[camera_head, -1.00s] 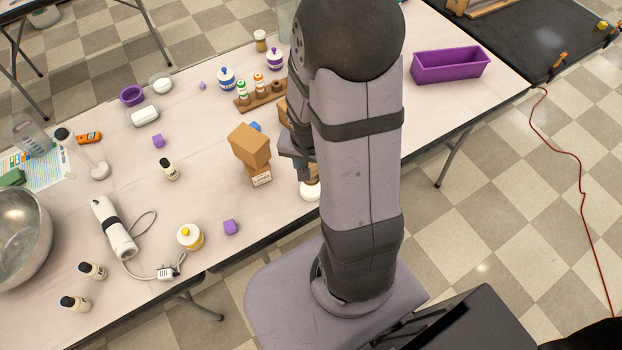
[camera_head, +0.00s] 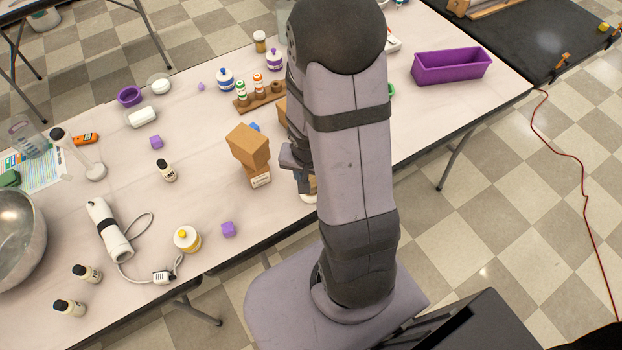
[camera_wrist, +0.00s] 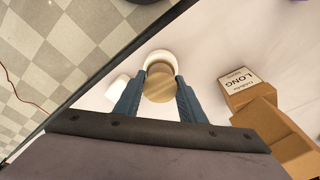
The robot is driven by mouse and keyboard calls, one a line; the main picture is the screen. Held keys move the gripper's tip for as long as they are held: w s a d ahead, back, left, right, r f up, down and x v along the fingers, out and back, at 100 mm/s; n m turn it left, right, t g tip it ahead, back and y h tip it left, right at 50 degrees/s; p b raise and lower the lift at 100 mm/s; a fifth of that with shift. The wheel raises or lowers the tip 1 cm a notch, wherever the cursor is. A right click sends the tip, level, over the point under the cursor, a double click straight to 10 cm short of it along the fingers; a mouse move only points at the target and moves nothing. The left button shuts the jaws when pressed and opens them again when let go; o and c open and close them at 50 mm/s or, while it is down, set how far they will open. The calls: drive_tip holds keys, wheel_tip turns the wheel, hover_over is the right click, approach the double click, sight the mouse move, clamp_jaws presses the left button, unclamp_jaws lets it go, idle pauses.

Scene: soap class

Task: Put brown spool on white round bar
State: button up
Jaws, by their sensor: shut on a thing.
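In the wrist view the brown spool (camera_wrist: 158,84) is a round tan piece seen end-on between the two blue fingers of my gripper (camera_wrist: 158,88), which are shut on it. The white round bar (camera_wrist: 159,56) shows beyond the spool, and the spool covers part of it. I cannot tell whether the two touch. In the head view a small part of the white round bar (camera_head: 308,198) shows at the table's front edge, below my gripper (camera_head: 301,182). My arm hides most of the gripper and spool there.
Stacked brown boxes (camera_head: 249,147) stand close left of my gripper; they are at the right in the wrist view (camera_wrist: 268,125). A white object (camera_wrist: 117,87) lies left of the fingers. The table's front edge is near. A wooden rack with bottles (camera_head: 258,98) stands farther back.

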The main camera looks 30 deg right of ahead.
drive_tip(key=shift+f, duration=0.15)
drive_tip(key=o, duration=1)
drive_tip(key=r+p, duration=0.1)
drive_tip(key=r, duration=0.3)
drive_tip(key=s+a+r, duration=0.1)
drive_tip(key=r, duration=0.3)
drive_tip(key=r+p, duration=0.1)
drive_tip(key=r, duration=0.3)
drive_tip(key=shift+s+a+r+p, duration=0.1)
drive_tip(key=shift+s+a+p, duration=0.05)
drive_tip(key=shift+p, duration=0.15)
drive_tip(key=shift+s+a+r+n+g+y, duration=0.3)
drive_tip(key=shift+s+a+n, duration=0.55)
drive_tip(key=shift+a+n, duration=0.65)
drive_tip(key=shift+s+a+r+n+g+y, duration=0.1)
drive_tip(key=shift+s+a+r+n, duration=0.25)
drive_tip(key=shift+s+a+n, duration=0.85)
drive_tip(key=shift+s+a+r+n+g+y, duration=0.2)
drive_tip(key=shift+s+a+r+n, duration=0.25)
drive_tip(key=shift+a+n, duration=1.3)
drive_tip(key=shift+s+d+f, duration=0.1)
